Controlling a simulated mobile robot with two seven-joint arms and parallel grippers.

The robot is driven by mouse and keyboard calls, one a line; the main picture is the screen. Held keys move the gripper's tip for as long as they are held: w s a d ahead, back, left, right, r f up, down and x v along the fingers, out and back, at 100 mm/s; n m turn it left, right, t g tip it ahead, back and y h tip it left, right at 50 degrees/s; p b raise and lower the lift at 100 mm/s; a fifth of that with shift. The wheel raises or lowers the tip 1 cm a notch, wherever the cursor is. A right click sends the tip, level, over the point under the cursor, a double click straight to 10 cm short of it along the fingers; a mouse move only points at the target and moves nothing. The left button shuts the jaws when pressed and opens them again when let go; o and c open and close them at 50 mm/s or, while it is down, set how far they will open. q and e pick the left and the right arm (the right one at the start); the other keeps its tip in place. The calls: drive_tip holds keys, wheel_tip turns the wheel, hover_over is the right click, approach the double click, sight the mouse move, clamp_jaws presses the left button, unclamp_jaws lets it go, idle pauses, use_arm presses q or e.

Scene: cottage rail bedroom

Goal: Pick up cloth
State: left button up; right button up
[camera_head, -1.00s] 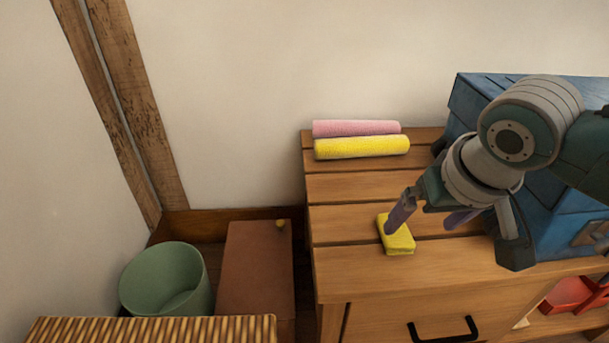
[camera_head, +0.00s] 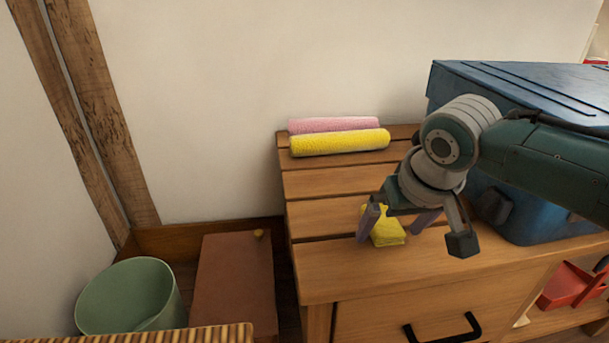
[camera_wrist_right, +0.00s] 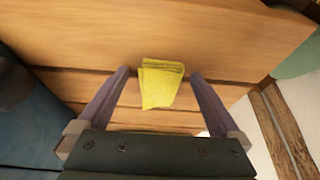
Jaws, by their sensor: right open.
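The yellow folded cloth (camera_head: 388,232) lies on the wooden dresser top (camera_head: 330,184), near its front left part. My right gripper (camera_head: 392,226) is open, with its purple fingers on either side of the cloth. The left finger hides part of the cloth in the head view. In the right wrist view the cloth (camera_wrist_right: 160,84) shows between the two spread fingertips (camera_wrist_right: 159,75), with a gap on each side. I cannot tell how high the fingertips are above the wood. My left gripper is not in view.
A yellow roll (camera_head: 340,142) and a pink roll (camera_head: 333,125) lie at the back of the dresser. A green bin (camera_head: 130,296) and a brown box (camera_head: 235,285) are at lower left. The dresser top left of the cloth is clear.

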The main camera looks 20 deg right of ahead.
drive_tip(key=c, duration=1.5)
wheel_tip(320, 180, up, 20)
drive_tip(key=p, duration=1.1)
drive_tip(key=shift+c, duration=0.2)
wheel_tip(320, 180, up, 22)
drive_tip(key=n+p, duration=0.1)
drive_tip(key=p, duration=1.2)
hover_over(392, 229)
drive_tip(key=w+a, duration=0.1)
drive_tip(key=a, duration=0.5)
drive_tip(key=s+a+r+n+p, duration=0.1)
drive_tip(key=s+r+p, duration=0.3)
drive_tip(key=r+p, duration=0.6)
drive_tip(key=s+a+r+y+p, duration=0.1)
drive_tip(key=s+a+r+p, duration=0.15)
drive_tip(key=r+p, duration=0.7)
drive_tip(key=s+a+r+n+p, duration=0.1)
drive_tip(key=s+r+p, duration=0.45)
drive_tip(key=r, duration=0.85)
wheel_tip(392, 229, up, 34)
drive_tip(key=w+p, duration=0.1)
drive_tip(key=p, duration=3.3)
drive_tip(key=shift+w+r+p, duration=0.15)
drive_tip(key=shift+r+p, duration=0.1)
drive_tip(key=shift+p, duration=0.15)
